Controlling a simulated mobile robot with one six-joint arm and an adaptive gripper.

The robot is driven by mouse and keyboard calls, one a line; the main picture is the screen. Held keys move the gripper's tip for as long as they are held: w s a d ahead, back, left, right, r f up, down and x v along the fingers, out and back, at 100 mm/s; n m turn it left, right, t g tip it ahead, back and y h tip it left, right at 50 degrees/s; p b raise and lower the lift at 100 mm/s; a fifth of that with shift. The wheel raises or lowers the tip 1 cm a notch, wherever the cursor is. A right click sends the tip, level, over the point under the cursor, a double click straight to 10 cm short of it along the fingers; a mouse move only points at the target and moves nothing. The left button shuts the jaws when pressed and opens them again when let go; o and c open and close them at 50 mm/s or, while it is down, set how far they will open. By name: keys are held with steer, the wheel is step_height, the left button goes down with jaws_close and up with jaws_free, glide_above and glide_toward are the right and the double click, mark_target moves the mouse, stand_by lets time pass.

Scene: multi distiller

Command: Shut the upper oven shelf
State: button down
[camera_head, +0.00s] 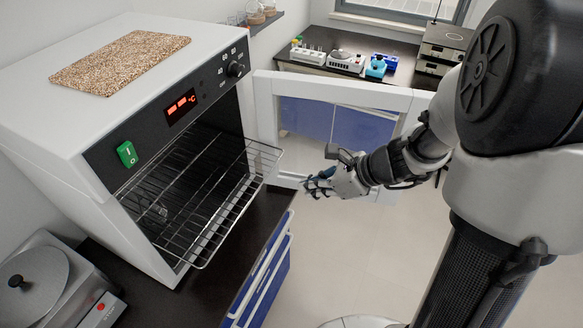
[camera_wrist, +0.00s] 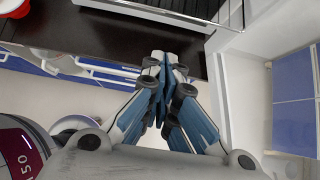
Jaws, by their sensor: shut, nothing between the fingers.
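The white oven (camera_head: 75,130) stands at the left with its glass door (camera_head: 262,125) swung open to the right. A wire shelf (camera_head: 262,160) in its upper part is slid partly out past the front opening. In the wrist view the shelf's front wire (camera_wrist: 170,13) crosses the top. My gripper (camera_head: 306,186) is shut and empty, to the right of the shelf's front edge and in front of the open door. It also shows in the wrist view (camera_wrist: 168,65), with its fingertips together below the shelf wire in the picture. No contact with the shelf is visible.
The dark counter (camera_head: 245,225) runs under the oven, with blue drawers (camera_head: 268,280) below. A round-lidded device (camera_head: 35,275) stands at the lower left. A back bench (camera_head: 395,60) carries small instruments. The floor (camera_head: 345,240) in front is clear.

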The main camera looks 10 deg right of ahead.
mark_target(221, 171)
steer(key=w+a+r+b+x, duration=0.1)
steer(key=r+b+x, duration=0.1)
steer(key=x, duration=1)
steer(key=shift+a+b, duration=0.3)
steer(key=w+a, duration=0.3)
steer(key=a, duration=0.1)
steer(key=w+a+p, duration=0.1)
steer(key=w+a, duration=0.2)
steer(key=a, duration=0.1)
steer(key=w+a, duration=0.4)
steer(key=a, duration=0.1)
steer(key=shift+w+a+p, duration=0.1)
steer(key=shift+p, duration=0.2)
